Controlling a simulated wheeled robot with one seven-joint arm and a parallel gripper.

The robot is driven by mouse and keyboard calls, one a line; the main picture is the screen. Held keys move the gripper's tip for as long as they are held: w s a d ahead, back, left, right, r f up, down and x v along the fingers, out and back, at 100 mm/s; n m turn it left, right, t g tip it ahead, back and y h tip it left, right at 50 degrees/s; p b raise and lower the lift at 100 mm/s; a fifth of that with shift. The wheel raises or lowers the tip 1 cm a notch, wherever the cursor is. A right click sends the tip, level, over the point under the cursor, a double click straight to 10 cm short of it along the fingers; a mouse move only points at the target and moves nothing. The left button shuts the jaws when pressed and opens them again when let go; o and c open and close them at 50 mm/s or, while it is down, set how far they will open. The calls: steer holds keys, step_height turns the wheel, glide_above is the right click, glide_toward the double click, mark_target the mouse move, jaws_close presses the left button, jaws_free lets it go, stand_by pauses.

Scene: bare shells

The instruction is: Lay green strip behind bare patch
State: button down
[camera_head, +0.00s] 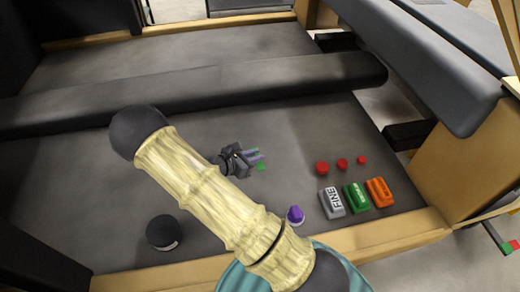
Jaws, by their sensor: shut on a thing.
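My gripper (250,158) is small in the view, over the middle of the dark grey surface. It is shut on a small green piece, apparently the green strip (261,167), which shows at the fingertips; the fingers hide part of it. I cannot tell whether the strip touches the surface. I cannot make out a distinct bare patch. My pale, ribbed arm crosses the centre and hides part of the surface.
A grey block marked FINE (331,203), a green block (356,197) and an orange block (379,192) stand at right. Red round pieces (342,164) lie behind them. A purple piece (295,214) is near the front edge. A dark round thing (164,232) is at left.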

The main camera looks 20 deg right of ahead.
steer(key=s+a+r+n+t+y+p, duration=0.2)
steer(key=s+a+r+n+t+p, duration=0.2)
steer(key=p, duration=1.4)
steer(key=a+r, duration=0.3)
steer(key=r, duration=0.1)
steer(key=shift+s+n+t+y, duration=0.3)
steer(key=shift+r, duration=0.1)
